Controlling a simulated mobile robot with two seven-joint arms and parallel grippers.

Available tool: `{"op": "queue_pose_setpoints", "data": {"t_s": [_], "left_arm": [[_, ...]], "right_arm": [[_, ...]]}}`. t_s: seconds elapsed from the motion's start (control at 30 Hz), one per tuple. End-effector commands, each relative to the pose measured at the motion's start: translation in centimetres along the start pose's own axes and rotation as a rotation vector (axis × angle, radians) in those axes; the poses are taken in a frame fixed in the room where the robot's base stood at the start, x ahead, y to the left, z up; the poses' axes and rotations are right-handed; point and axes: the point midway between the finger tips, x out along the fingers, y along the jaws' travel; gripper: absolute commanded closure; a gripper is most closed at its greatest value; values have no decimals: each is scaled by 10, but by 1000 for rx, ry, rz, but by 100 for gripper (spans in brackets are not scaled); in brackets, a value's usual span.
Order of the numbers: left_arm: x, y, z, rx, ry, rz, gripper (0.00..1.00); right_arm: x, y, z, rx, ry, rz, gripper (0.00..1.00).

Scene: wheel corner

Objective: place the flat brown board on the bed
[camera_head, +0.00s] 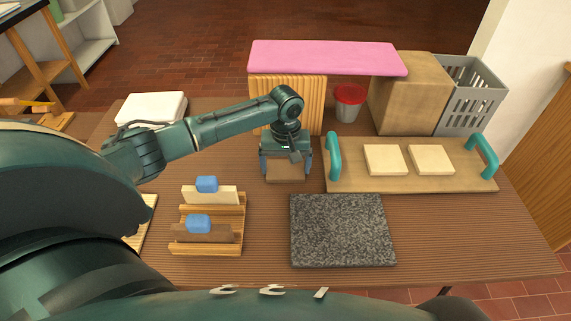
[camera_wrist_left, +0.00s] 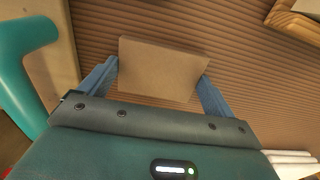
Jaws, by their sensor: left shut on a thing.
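My left gripper (camera_head: 287,170) is shut on a flat brown board (camera_head: 286,174), held over the table just left of the wooden tray. In the left wrist view the board (camera_wrist_left: 160,68) sits between the two blue fingers of the gripper (camera_wrist_left: 158,74), with ribbed table surface around it. I cannot tell whether it touches the table. No thing is plainly a bed: a wooden tray (camera_head: 410,183) with turquoise handles bears two pale square blocks, and a speckled grey slab (camera_head: 342,230) lies in front. My right gripper is not in view.
A slotted wooden rack (camera_head: 240,225) with blue-handled pieces stands at front left. Behind are a pink-topped ribbed stand (camera_head: 320,57), a red-rimmed cup (camera_head: 349,103), a brown box (camera_head: 408,95) and a grey crate (camera_head: 474,95). Bare table (camera_head: 450,235) lies right of the slab.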

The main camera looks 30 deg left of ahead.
Motion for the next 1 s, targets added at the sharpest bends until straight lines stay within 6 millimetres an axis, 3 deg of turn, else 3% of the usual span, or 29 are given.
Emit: {"op": "queue_pose_setpoints", "data": {"t_s": [0.1, 0.13, 0.23, 0.57, 1.0], "left_arm": [[2, 0, 0, -1, -1, 0, 32], [3, 0, 0, -1, -1, 0, 8], [2, 0, 0, 0, 0, 0, 0], [-5, 0, -1, 0, 2, 1, 0], [-90, 0, -1, 0, 3, 3, 0]], "right_arm": [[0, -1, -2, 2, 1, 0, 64], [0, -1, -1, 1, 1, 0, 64], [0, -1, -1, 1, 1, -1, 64], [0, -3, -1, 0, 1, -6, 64], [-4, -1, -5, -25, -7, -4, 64]]}}
